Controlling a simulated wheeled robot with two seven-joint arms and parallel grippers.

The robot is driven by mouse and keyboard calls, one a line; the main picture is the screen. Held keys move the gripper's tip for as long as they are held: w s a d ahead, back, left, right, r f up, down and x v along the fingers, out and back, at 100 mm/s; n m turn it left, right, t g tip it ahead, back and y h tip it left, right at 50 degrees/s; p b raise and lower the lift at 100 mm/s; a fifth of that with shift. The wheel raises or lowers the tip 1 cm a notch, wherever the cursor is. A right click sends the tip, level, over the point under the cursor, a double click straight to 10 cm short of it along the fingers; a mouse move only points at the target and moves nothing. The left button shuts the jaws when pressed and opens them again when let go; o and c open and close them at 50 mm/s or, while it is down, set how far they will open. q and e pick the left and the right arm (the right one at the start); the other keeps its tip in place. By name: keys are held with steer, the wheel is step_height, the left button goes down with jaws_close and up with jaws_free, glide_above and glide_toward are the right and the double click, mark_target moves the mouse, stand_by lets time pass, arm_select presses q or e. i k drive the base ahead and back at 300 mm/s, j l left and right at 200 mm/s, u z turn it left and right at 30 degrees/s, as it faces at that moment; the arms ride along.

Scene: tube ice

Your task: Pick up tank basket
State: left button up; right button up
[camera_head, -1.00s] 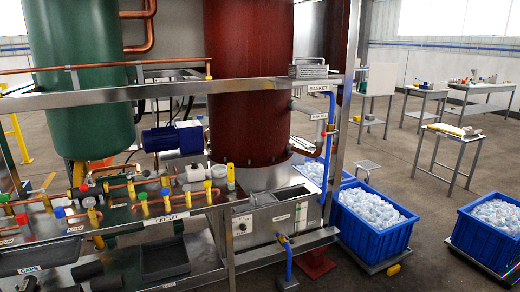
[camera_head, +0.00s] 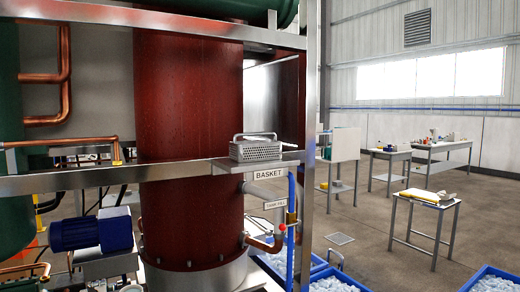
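The tank basket (camera_head: 255,150) is a small perforated metal box with a raised handle along its top. It sits upright on a steel shelf (camera_head: 222,166) in front of the dark red tank (camera_head: 188,100). A label reading "BASKET" is on the shelf edge just below it. Neither of my grippers shows in the head view, so their state cannot be seen.
A steel upright (camera_head: 307,130) stands just right of the basket. A blue pipe (camera_head: 291,220) and copper fittings are below the shelf. A blue motor (camera_head: 90,232) is at lower left. Blue crates of ice (camera_head: 335,283) stand on the floor. Several tables are behind, with open floor between.

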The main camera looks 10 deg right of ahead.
mark_target(249, 151)
steer(key=i+l, duration=0.15)
steer(key=l, duration=0.3)
steer(key=i+l, duration=0.1)
steer(key=l, duration=0.3)
steer(key=i+l+u, duration=0.1)
steer(key=l, duration=0.35)
steer(key=i+l, duration=0.15)
steer(key=l, duration=0.3)
